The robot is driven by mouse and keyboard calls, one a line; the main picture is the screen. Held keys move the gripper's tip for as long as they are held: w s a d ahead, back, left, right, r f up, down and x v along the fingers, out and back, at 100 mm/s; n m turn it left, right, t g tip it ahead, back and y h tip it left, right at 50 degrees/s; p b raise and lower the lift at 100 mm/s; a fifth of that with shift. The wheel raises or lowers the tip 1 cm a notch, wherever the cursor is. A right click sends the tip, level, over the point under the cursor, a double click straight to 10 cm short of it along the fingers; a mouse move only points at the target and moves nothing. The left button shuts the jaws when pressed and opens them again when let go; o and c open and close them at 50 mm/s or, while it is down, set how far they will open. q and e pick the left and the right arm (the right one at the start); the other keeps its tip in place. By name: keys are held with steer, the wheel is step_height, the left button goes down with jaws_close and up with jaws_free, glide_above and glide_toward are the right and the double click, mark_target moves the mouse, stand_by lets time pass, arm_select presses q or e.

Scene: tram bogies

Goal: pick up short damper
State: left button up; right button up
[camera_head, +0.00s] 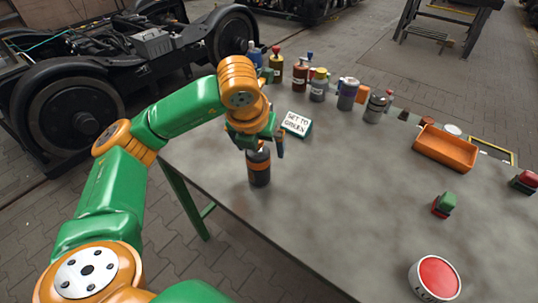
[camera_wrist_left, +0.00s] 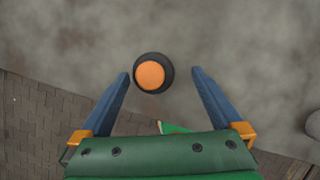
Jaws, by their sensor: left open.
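A short dark cylinder with an orange band, which I take for the short damper (camera_head: 259,170), stands upright near the table's left edge. In the left wrist view the damper (camera_wrist_left: 151,74) shows from above as an orange disc in a dark ring. My left gripper (camera_head: 264,146) is above it, pointing down, and hides part of its top. In the left wrist view my left gripper (camera_wrist_left: 160,74) is open, with the blue fingers apart and the damper between or just below their tips, nearer the left finger. My right gripper is not in view.
Several bottles and canisters (camera_head: 319,86) line the table's back edge. An orange tray (camera_head: 446,149), a red-green block (camera_head: 443,205) and a red button (camera_head: 438,278) are to the right. The table's middle is clear.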

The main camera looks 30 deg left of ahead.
mark_target(257, 153)
arm_select(q)
steer(key=shift+s+a+f+p, duration=0.15)
steer(key=shift+a+f+p, duration=0.1)
steer(key=shift+f+p, duration=0.15)
steer(key=shift+s+a+f+p, duration=0.15)
steer(key=shift+a+f+p, duration=0.1)
steer(key=shift+f, duration=0.25)
steer(key=x, duration=0.3)
steer(key=shift+w+f, duration=0.2)
steer(key=shift+f, duration=0.05)
steer(key=shift+w, duration=0.15)
steer(key=c, duration=1.5)
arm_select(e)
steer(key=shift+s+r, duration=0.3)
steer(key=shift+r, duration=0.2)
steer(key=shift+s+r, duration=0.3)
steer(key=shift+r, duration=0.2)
arm_select(q)
steer(key=shift+r, duration=0.1)
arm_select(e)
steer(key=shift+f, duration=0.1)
